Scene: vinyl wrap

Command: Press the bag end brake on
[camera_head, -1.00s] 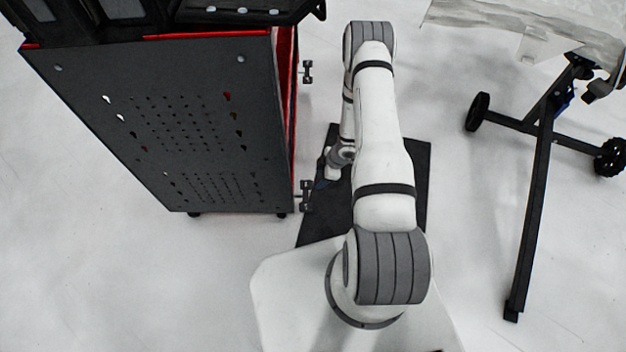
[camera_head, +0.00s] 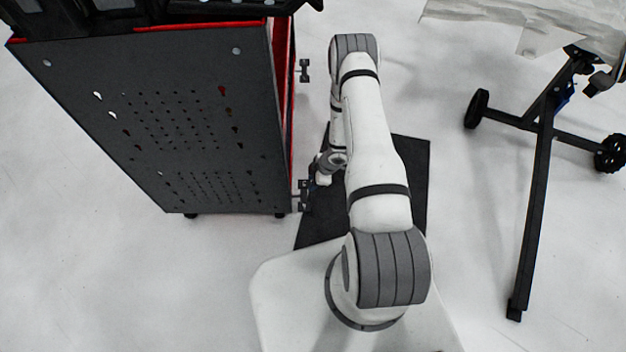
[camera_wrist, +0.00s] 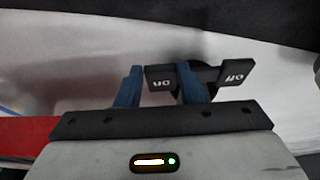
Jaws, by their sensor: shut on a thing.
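The brake pedal (camera_wrist: 212,76) shows in the wrist view as a black two-winged rocker with white lettering. Its left pad reads ON and its right pad OFF, both upside down. My gripper (camera_wrist: 158,84) has blue fingers, one left of the ON pad and one across the pedal near its middle. It is shut with the ON pad between the fingers; the exact contact is hard to see. In the head view my gripper (camera_head: 319,177) is low beside the near pedal (camera_head: 304,195) on the right side of the dark cart (camera_head: 160,120), partly hidden by my arm.
A second pedal (camera_head: 305,70) sits farther along the cart's side. A dark mat (camera_head: 414,170) lies under my arm. A black wheeled stand (camera_head: 540,180) with a pale sheet (camera_head: 540,30) is at right. Open white floor lies between mat and stand.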

